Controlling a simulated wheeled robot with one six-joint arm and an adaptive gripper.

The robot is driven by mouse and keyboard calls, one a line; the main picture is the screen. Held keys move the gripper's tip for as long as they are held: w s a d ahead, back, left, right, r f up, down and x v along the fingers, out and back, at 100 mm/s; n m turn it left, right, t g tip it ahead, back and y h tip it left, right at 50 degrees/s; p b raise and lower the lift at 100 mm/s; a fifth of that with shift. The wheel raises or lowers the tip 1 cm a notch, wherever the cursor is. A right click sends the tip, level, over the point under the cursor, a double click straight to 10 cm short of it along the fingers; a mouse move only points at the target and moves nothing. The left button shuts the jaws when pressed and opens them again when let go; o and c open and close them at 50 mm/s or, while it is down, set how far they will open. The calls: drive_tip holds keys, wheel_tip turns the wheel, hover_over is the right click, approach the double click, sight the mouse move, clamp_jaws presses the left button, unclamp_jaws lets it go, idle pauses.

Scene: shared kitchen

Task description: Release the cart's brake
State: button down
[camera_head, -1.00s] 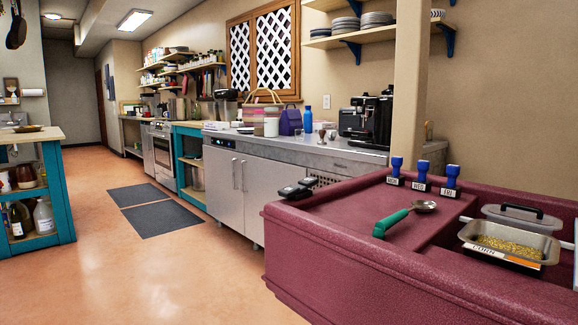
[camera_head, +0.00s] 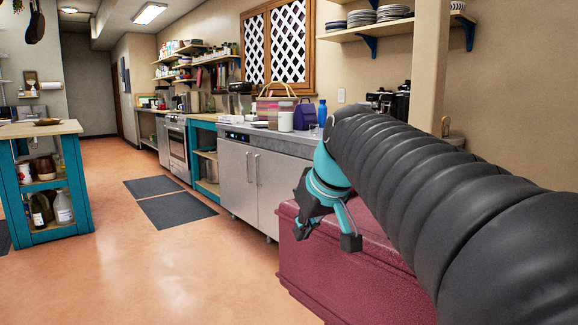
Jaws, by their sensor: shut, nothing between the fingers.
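The cart (camera_head: 340,275) is a maroon, thick-walled body at the lower right, cut off by the frame and largely covered by my arm. No brake lever or pedal can be made out on it. My gripper (camera_head: 324,215), teal and dark grey, hangs over the cart's near-left corner, pointing down. It is shut and empty. Whether it touches the cart cannot be told.
A teal shelf table (camera_head: 45,180) is at the left. Dark mats (camera_head: 175,210) lie on the floor between, which is otherwise clear.

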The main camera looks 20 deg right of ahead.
drive_tip(key=w+d+r+n+t+p, duration=0.1)
drive_tip(key=w+d+r+n+t, duration=0.1)
drive_tip(key=w+d+r, duration=1.1)
wheel_tip(320, 180, up, 3)
drive_tip(key=shift+d+f+n+y+p, duration=0.1)
drive_tip(key=shift+d+n+y+p, duration=0.3)
drive_tip(key=shift+d+n, duration=0.4)
drive_tip(key=shift+f, duration=0.1)
drive_tip(key=b+x, duration=0.1)
drive_tip(key=x, duration=0.9)
drive_tip(key=shift+w+f, duration=0.1)
drive_tip(key=shift+w, duration=0.1)
drive_tip(key=shift+s+d+f, duration=0.1)
drive_tip(key=shift+d+f, duration=0.05)
drive_tip(key=shift+f, duration=0.4)
drive_tip(key=shift+d+f, duration=0.1)
drive_tip(key=shift+f, duration=0.45)
drive_tip(key=shift+d+f+b, duration=0.1)
drive_tip(key=shift+f+b, duration=0.25)
drive_tip(key=shift+f, duration=0.3)
drive_tip(key=shift+f, duration=0.1)
